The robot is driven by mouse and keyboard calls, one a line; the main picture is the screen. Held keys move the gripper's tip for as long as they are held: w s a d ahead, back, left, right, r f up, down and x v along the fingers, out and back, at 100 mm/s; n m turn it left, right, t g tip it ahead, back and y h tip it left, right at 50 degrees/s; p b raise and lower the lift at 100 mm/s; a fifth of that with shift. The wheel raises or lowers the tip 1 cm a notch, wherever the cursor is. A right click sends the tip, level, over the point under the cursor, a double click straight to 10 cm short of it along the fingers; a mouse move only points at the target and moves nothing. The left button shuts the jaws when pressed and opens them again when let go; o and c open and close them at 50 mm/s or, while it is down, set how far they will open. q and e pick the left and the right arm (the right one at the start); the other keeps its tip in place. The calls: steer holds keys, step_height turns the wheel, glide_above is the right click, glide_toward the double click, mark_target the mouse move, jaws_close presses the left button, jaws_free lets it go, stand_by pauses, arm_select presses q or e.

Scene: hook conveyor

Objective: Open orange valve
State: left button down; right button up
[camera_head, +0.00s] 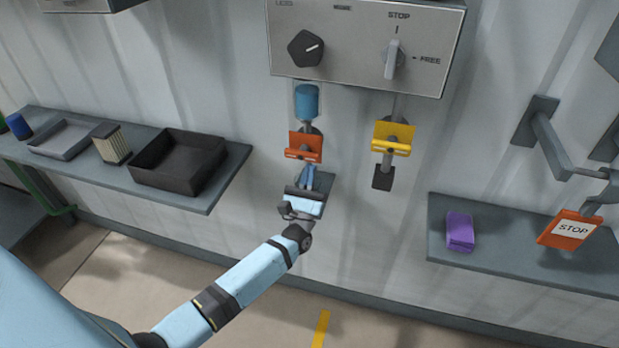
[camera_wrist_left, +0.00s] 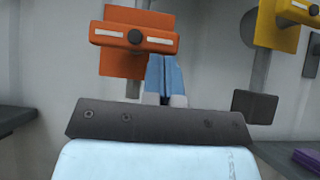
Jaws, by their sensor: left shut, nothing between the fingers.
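The orange valve (camera_head: 305,146) is on the wall below the control box, under a blue cylinder (camera_head: 307,102). Its lever handle lies crosswise, and it fills the upper left of the left wrist view (camera_wrist_left: 135,38). My left gripper (camera_head: 309,172) is just below the valve, its fingers pointing up at it. In the left wrist view its blue fingers (camera_wrist_left: 165,75) are shut with nothing between them. Their tips overlap the valve's right lower edge in that view; I cannot tell whether they touch. My right gripper does not show.
A yellow valve (camera_head: 393,137) hangs right of the orange one. A control box (camera_head: 365,45) with a knob and switch is above. The left shelf (camera_head: 225,172) holds trays; the right shelf (camera_head: 470,262) holds a purple block (camera_head: 460,231).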

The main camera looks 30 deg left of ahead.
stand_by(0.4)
arm_select(q)
steer(key=shift+d+n+y+b, duration=0.15)
steer(key=shift+n+y+b, duration=0.5)
steer(key=shift+n, duration=0.25)
